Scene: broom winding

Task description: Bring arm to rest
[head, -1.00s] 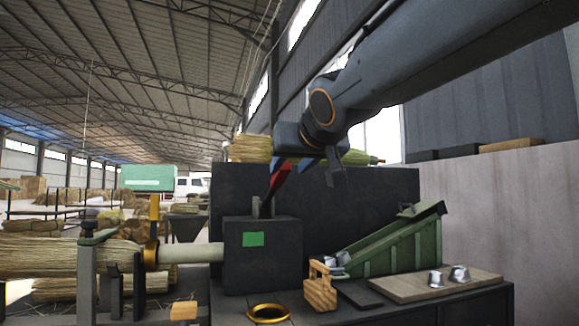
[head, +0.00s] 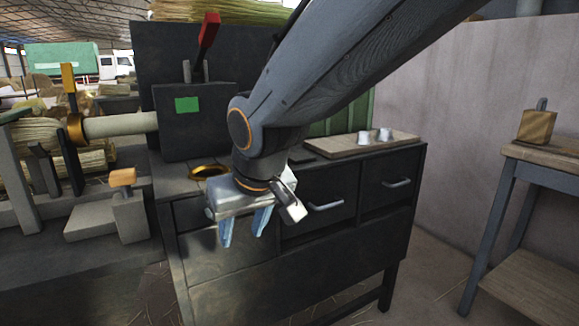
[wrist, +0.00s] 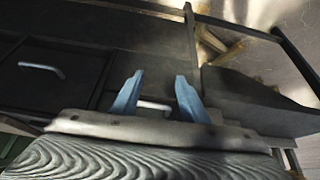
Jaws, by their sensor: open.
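My gripper (head: 244,226) hangs in front of the dark workbench's drawers in the head view, its two blue fingers apart and pointing down. It holds nothing. My arm comes in from the upper right and hides part of the bench top and the green chute behind it. In the wrist view the blue fingers of my gripper (wrist: 159,92) are spread, with a drawer front and handle beyond them and nothing between them.
The dark bench (head: 300,262) has drawers with metal handles (head: 326,205). A wooden board (head: 362,146) with metal pieces and a brass ring (head: 210,171) lie on top. A broom winding fixture (head: 118,126) stands left. A side table (head: 545,152) stands right, with open floor between.

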